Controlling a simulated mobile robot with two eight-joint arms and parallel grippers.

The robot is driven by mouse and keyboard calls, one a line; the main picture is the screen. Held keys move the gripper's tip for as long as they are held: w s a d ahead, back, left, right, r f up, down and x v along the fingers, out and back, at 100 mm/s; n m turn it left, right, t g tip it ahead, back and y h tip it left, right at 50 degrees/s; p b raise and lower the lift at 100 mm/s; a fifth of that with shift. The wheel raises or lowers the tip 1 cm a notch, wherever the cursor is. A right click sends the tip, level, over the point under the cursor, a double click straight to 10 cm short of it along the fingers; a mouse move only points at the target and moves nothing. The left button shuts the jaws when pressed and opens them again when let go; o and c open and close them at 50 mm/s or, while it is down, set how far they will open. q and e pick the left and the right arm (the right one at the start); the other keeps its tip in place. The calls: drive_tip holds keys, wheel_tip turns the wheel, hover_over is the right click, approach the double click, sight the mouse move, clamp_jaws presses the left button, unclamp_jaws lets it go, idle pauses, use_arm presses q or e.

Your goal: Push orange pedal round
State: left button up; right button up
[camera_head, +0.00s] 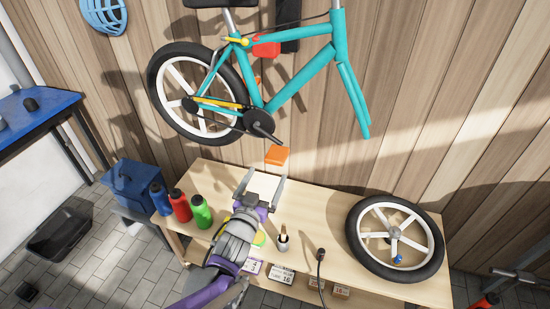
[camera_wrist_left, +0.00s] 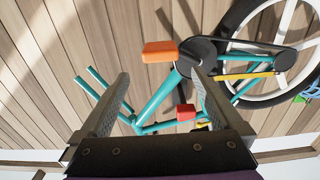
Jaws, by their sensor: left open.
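The orange pedal (camera_head: 277,155) hangs at the end of the dark crank, below the teal bike frame (camera_head: 303,75) on the wall. In the left wrist view the orange pedal (camera_wrist_left: 160,51) shows just beyond the fingertips, between their lines. My left gripper (camera_head: 264,178) is open and empty above the bench, a little below the pedal in the head view. Its two fingers (camera_wrist_left: 160,80) stand wide apart in the wrist view, and a gap to the pedal seems to remain. The black chainring (camera_wrist_left: 195,55) sits beside the pedal. My right gripper is not in view.
The wooden bench (camera_head: 325,195) holds blue, red and green bottles (camera_head: 201,211) at left and a loose wheel (camera_head: 395,238) at right. A screwdriver-like tool (camera_head: 283,240) stands near the front. The bike's rear wheel (camera_head: 203,95) is left of the crank.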

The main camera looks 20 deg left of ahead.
sight(281, 146)
use_arm(q)
drive_tip(key=w, duration=1)
drive_tip(key=shift+w+d, duration=0.15)
drive_tip(key=shift+w, duration=0.15)
clamp_jaws()
